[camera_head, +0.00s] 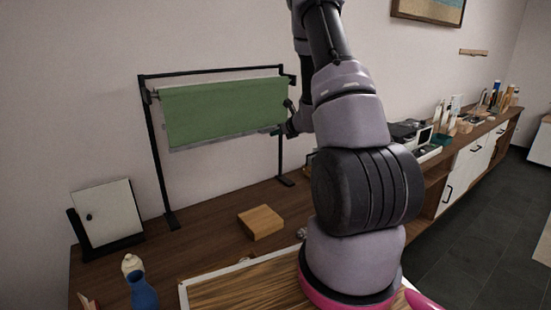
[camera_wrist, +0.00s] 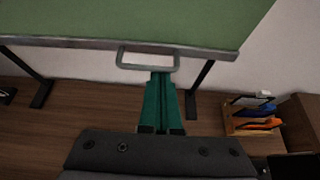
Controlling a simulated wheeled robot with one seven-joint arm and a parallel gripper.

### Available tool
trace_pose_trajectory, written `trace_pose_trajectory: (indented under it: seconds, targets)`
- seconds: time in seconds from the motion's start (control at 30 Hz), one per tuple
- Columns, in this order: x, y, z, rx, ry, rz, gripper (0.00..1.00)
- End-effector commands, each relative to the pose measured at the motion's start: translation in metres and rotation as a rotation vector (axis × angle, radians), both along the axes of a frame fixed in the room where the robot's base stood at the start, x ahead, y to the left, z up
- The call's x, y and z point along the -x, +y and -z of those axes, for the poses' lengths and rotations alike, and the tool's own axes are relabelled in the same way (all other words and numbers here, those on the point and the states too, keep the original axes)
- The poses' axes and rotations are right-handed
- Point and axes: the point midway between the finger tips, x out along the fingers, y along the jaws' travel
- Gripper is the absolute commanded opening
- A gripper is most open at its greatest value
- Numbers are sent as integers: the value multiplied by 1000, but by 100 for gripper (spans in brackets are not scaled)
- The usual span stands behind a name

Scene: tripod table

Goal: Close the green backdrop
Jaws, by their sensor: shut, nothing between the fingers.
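The green backdrop (camera_head: 225,112) hangs partly unrolled from a black frame (camera_head: 155,150) standing on the wooden counter. In the wrist view the backdrop (camera_wrist: 150,18) fills the top, with a grey bar (camera_wrist: 60,42) along its lower edge. A grey loop handle (camera_wrist: 121,57) hangs from that bar. My gripper (camera_wrist: 162,74) has green fingers that are together, with nothing between them. The fingertips overlap the handle's lower bar in the picture; I cannot tell whether they touch it. In the head view my gripper (camera_head: 277,131) is at the backdrop's lower right corner.
A wooden block (camera_head: 260,222) lies on the counter below the backdrop. A white panel on a black stand (camera_head: 108,212) and a blue bottle (camera_head: 142,290) are at the left. A wooden organizer (camera_wrist: 252,118) stands right of the frame. My arm hides part of the counter.

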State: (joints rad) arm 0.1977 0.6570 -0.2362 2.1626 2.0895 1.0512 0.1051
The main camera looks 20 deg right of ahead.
Motion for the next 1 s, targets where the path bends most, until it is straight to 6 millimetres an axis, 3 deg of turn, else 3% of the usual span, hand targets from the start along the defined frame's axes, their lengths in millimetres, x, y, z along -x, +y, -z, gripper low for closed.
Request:
trace_pose_trajectory:
  seconds: [0.03,0.1,0.4,0.6,1.0]
  targets:
    - [-2,0,-22,3,-12,-1,0]
    - [-2,1,-43,3,-12,-1,0]
    - [-2,0,-109,1,-8,-1,0]
    - [-1,0,-129,1,-5,-1,0]
    - [-2,0,-136,-2,-10,-1,0]
